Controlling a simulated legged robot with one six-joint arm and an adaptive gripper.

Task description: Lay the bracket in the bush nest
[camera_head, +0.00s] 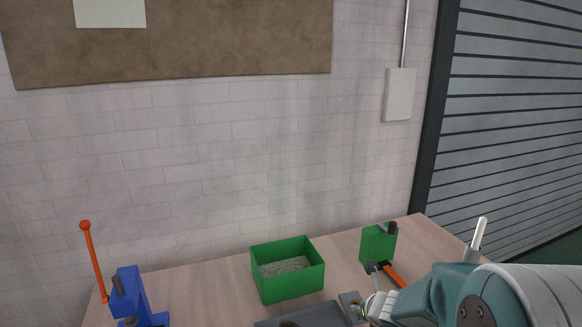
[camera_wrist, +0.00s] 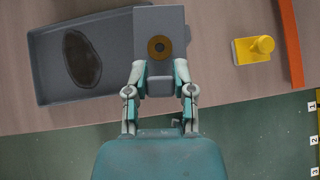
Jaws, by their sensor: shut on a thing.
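My gripper (camera_wrist: 160,80) points at the workbench in the wrist view, its two fingers shut on the narrow near end of a grey plate that I take as the bracket (camera_wrist: 160,18). The plate widens beyond the fingertips and shows a brass ring with a dark centre (camera_wrist: 159,47). I cannot tell how high it is above the bench. In the head view the grey plate (camera_head: 348,299) shows just left of my gripper, which is partly hidden by my arm. I cannot clearly make out the bush nest.
A dark grey tray (camera_wrist: 48,85) with a dark oval patch lies left of the plate. A yellow knobbed block (camera_wrist: 252,48) and an orange strip (camera_wrist: 291,40) lie right. A blue press (camera_head: 131,293) with a red-orange lever, a green bin (camera_head: 291,287) and a green holder (camera_head: 376,245) stand on the bench.

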